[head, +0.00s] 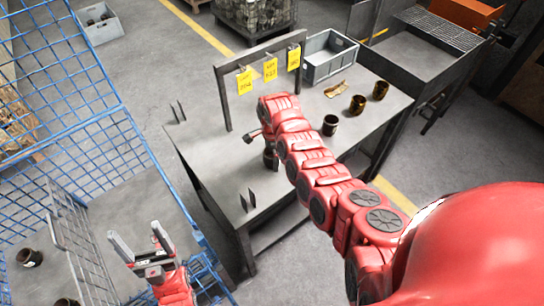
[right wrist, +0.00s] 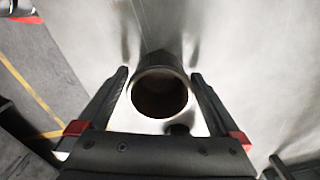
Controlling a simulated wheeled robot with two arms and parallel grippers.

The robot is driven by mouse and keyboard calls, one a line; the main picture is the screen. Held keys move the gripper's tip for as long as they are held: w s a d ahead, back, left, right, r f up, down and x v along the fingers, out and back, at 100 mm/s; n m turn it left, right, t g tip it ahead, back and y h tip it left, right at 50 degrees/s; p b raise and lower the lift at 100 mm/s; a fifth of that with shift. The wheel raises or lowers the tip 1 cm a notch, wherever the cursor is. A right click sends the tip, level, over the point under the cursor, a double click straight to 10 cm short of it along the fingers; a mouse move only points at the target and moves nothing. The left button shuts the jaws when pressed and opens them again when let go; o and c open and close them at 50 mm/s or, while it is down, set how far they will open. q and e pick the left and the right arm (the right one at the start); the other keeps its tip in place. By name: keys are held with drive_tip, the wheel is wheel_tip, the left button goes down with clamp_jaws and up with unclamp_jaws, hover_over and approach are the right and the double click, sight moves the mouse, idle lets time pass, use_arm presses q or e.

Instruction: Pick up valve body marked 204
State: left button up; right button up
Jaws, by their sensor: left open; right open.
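A dark cylindrical valve body (head: 270,159) stands on the grey table (head: 215,150), partly hidden by my right arm. My right gripper (right wrist: 160,78) is open above the table. In the right wrist view, an open-topped dark cylinder (right wrist: 160,72) sits between its two fingers, with a gap on each side. Other dark valve bodies stand further right: one (head: 330,125) near the arm, and two with a brownish sheen (head: 357,104) (head: 380,91). No 204 mark is legible on any body. My left gripper (head: 141,236) is open and empty at the lower left.
A dark frame (head: 228,103) carries yellow tags (head: 270,69) with small print. Upright dark plates (head: 248,199) stand on the table. A grey bin (head: 330,57) and brownish piece (head: 336,89) lie behind. A blue mesh cage (head: 75,115) is left, beside my left gripper.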

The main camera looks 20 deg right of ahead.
drive_tip(key=shift+f, duration=0.5)
clamp_jaws()
